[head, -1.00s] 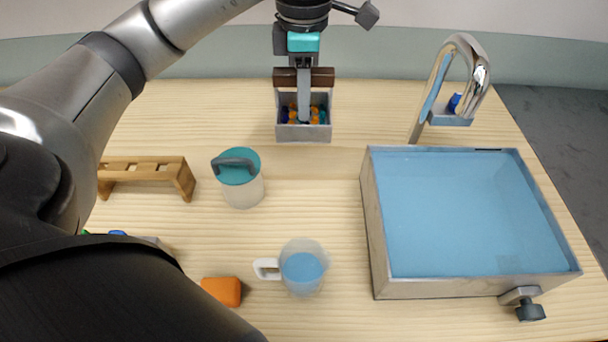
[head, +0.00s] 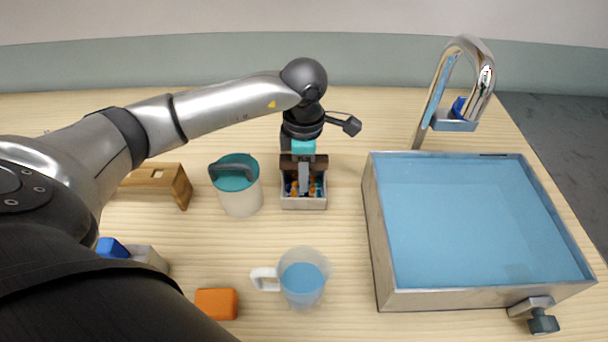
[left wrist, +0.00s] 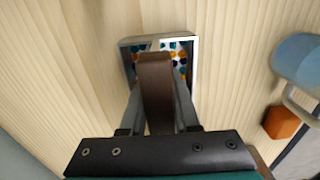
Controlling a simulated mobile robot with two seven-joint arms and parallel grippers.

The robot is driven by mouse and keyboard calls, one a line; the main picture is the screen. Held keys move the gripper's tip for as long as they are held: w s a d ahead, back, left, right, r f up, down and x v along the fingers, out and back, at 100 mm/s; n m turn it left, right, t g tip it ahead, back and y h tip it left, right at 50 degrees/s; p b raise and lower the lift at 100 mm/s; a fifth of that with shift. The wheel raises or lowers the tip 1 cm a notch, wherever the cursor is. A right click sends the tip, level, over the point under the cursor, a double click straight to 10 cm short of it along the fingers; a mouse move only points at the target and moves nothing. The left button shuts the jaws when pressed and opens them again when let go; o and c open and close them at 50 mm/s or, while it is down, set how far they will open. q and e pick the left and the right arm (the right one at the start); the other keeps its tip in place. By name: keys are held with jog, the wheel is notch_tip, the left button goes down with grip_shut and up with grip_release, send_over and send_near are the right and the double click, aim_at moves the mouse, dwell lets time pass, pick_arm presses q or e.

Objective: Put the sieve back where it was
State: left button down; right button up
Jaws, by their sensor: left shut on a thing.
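The sieve (head: 304,203) looks like a small grey box with a brown handle and several blue, orange and white bits inside. It is at the middle of the table in the head view, right of a teal-lidded jar. In the left wrist view the box (left wrist: 128,62) shows beyond its brown handle (left wrist: 155,85). My left gripper (head: 304,178) points down and is shut on this handle. The box looks upright; I cannot tell whether its bottom touches the table. My right gripper is not in view.
The teal-lidded jar (head: 240,195) stands close left of the sieve. A wooden rack (head: 172,180), an orange block (head: 216,303) and a jug (head: 303,280) stand around. A water basin (head: 374,245) and tap (head: 484,75) are right. The table behind the sieve is clear.

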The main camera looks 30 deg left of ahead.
pick_arm(q)
jog(key=shift+f, duration=0.2)
jog(key=c, duration=0.6)
grip_release()
jog(key=shift+c, duration=0.2)
jog(key=shift+r, duration=0.15)
notch_tip(320, 180, up, 12)
jog(key=shift+f+p, duration=0.1)
jog(key=shift+p, duration=0.65)
